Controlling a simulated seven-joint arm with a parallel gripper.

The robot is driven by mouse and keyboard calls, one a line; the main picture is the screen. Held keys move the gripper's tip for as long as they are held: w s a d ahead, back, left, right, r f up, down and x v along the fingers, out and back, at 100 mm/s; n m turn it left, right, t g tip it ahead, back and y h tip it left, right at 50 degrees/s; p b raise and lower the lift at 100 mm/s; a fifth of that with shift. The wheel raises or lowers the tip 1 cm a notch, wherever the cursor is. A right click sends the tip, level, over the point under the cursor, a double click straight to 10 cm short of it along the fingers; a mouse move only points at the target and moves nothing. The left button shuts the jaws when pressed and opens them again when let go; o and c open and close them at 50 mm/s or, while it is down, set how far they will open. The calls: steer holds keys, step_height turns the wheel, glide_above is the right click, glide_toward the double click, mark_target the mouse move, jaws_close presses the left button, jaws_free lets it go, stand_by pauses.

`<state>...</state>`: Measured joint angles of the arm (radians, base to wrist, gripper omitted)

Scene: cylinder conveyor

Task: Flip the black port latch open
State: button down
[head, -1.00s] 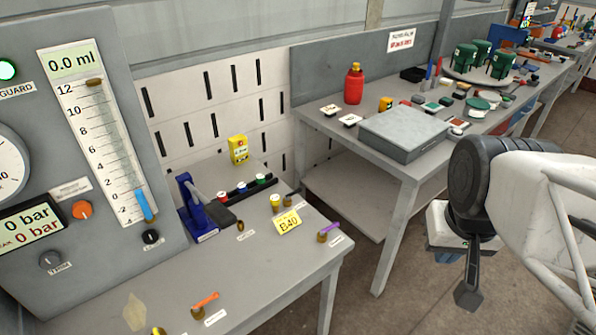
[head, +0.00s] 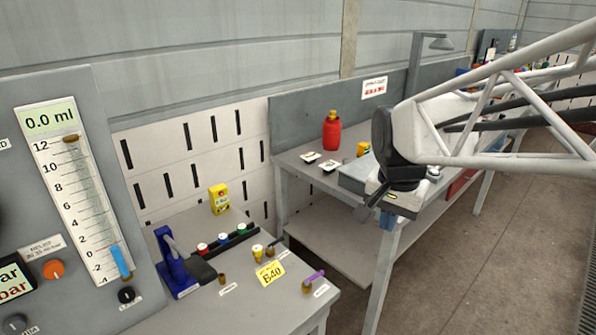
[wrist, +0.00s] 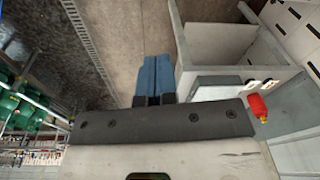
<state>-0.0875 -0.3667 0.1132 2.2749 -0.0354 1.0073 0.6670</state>
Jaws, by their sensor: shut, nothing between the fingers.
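My gripper (head: 388,221) is at the right of the head view, its blue fingers pointing down. It is high and well to the right of the small ports on the near bench. In the wrist view its two blue fingers (wrist: 153,76) are side by side, shut and empty. A small dark lever, which looks like the black port latch (head: 277,243), sits on a brass port behind the yellow B40 tag (head: 270,271). It is small, and I cannot tell its exact position. A purple latch (head: 314,276) sits on a brass port near the bench's right corner.
A blue hand pump (head: 175,266) with a black handle stands left of the ports. Behind are a black rack of coloured caps (head: 222,238) and a yellow box (head: 219,199). The gauge panel (head: 85,260) rises at left. A red bottle (head: 332,131) stands on the back bench.

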steer(key=w+a+f+m+g, duration=0.1)
steer(key=w+a+f+m, duration=0.2)
steer(key=w, duration=0.5)
steer(key=w+a+f+m, duration=0.1)
steer(key=w+a+m, duration=0.4)
steer(key=w, duration=0.4)
steer(key=w+a+f+m+g, duration=0.1)
steer(key=w+a+f+m, duration=0.1)
steer(key=w+a, duration=0.45)
steer(key=w+a+f+m+g+h, duration=0.1)
steer(key=w+a+f+m+h, duration=0.1)
steer(key=w+a+f+m, duration=0.8)
steer(key=shift+w+a+f+m+g, duration=0.3)
steer(key=shift+w+a+f+g, duration=0.1)
steer(key=shift+w+a+f, duration=3.35)
steer(key=shift+w+d+f, duration=0.15)
steer(key=shift+d+f, duration=0.3)
steer(key=shift+f, duration=0.2)
